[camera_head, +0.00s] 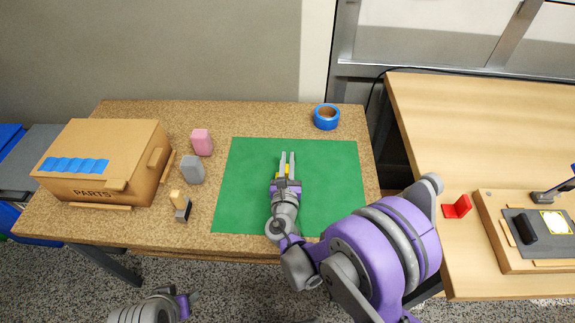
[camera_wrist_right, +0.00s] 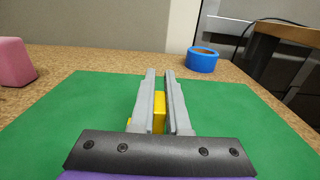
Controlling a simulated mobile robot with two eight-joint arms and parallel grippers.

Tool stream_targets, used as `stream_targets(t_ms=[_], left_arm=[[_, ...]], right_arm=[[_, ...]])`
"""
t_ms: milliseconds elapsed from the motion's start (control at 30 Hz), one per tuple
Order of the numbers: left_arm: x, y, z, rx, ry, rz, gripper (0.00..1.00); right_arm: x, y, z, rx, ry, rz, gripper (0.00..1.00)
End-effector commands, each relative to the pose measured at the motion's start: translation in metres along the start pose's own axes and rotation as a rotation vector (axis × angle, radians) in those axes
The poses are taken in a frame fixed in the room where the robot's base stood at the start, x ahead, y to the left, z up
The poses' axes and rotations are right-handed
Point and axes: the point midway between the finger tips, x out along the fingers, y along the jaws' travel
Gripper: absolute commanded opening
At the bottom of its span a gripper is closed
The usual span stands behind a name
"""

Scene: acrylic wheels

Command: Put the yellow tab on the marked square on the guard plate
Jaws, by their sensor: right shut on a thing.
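The yellow tab (camera_wrist_right: 159,112) stands between the fingers of my right gripper (camera_wrist_right: 160,100), which is shut on it. In the head view this gripper (camera_head: 287,163) is over the green mat, and yellow (camera_head: 282,172) shows between and beside its fingers. Whether the tab touches the mat is unclear. The dark guard plate (camera_head: 521,254) lies on the right table, with a pale, yellow-edged square (camera_head: 553,222) on it. My right gripper is far to its left. Part of my left arm shows at the bottom left; its fingers cannot be made out clearly.
The green mat (camera_head: 338,200) lies on the cork table. A blue tape roll (camera_head: 326,117), pink block (camera_head: 202,142), grey block (camera_head: 192,170) and parts box (camera_head: 135,150) stand around it. A gap separates the tables. A red bracket (camera_head: 457,207) and wooden board (camera_head: 497,243) are on the right table.

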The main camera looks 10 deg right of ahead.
Motion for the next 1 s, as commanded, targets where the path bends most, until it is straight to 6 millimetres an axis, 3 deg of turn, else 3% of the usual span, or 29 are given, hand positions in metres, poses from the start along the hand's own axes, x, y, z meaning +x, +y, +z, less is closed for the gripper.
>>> stream_targets(t_ms=[100, 467, 500, 667, 1000], left_arm=[[0.0052, 0.0, 0.0023, 0.0, -0.002, 0.0, 0.5], [0.0083, 0.0, 0.0037, 0.0, -0.003, 0.0, 0.5], [0.0082, 0.0, 0.0036, 0.0, -0.003, 0.0, 0.5], [0.0074, 0.0, 0.0033, 0.0, -0.003, 0.0, 0.5], [0.0042, 0.0, 0.0019, 0.0, -0.002, 0.0, 0.5]], right_arm=[[0.0004, 0.0001, -0.0166, 0.0, 0.0, 0.0, 0.0], [0.0001, 0.0, -0.0201, 0.0, 0.0, 0.0, 0.0], [0.0001, 0.0, -0.0199, 0.0, 0.0, 0.0, 0.17], [0.0001, 0.0, -0.0189, 0.0, 0.0, 0.0, 0.44], [0.0001, 0.0, -0.0154, 0.0, 0.0, 0.0, 0.44]])
